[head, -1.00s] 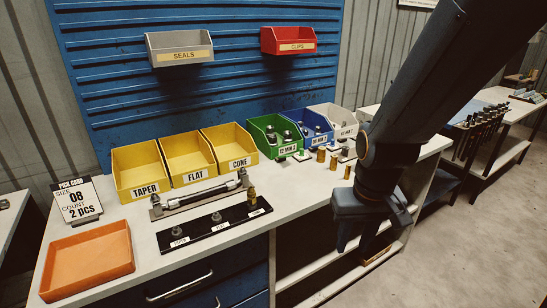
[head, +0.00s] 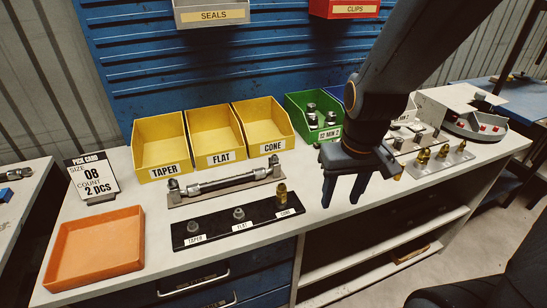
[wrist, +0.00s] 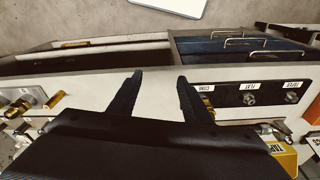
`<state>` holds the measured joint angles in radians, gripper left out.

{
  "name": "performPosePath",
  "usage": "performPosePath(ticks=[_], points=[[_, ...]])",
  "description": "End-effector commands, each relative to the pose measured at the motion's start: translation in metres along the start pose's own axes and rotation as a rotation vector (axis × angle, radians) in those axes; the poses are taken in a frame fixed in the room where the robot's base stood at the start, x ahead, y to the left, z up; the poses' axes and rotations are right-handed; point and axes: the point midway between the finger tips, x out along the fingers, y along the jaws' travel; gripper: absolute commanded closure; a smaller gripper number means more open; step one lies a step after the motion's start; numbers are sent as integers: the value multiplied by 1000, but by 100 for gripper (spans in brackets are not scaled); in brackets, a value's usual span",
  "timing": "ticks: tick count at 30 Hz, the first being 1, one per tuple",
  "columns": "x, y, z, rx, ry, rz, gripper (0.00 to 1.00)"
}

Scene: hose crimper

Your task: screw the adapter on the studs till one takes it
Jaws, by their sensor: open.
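The black stud board (head: 215,240) lies near the bench's front edge, with labels TAPER, FLAT and CONE. The taper stud (head: 194,226) and flat stud (head: 239,213) stand bare. A brass adapter (head: 282,194) stands upright at the CONE place and hides any stud there. My gripper (head: 341,194) is open and empty, fingers down, to the right of the board and apart from the adapter. In the wrist view the open fingers (wrist: 159,80) show beside the board's CONE end, and part of the adapter (wrist: 207,102) shows behind one finger.
A hose assembly (head: 225,184) lies on a plate behind the board. Yellow bins (head: 160,150) and a green bin (head: 313,118) stand behind. An orange tray (head: 95,248) is at left. A plate with brass fittings (head: 440,165) lies right of my gripper.

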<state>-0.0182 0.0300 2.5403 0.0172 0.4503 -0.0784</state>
Motion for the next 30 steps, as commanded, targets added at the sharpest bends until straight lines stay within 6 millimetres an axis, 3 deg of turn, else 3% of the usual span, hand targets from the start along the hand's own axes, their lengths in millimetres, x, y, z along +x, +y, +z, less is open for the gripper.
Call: performPosePath(ticks=[9,15,23,30], points=[[-13,-56,-52,-644,-2,-80,55],[-23,-91,-72,-992,14,-133,55],[-21,-106,-78,-1130,24,-157,55],[12,-110,-75,-1129,22,-157,55]])
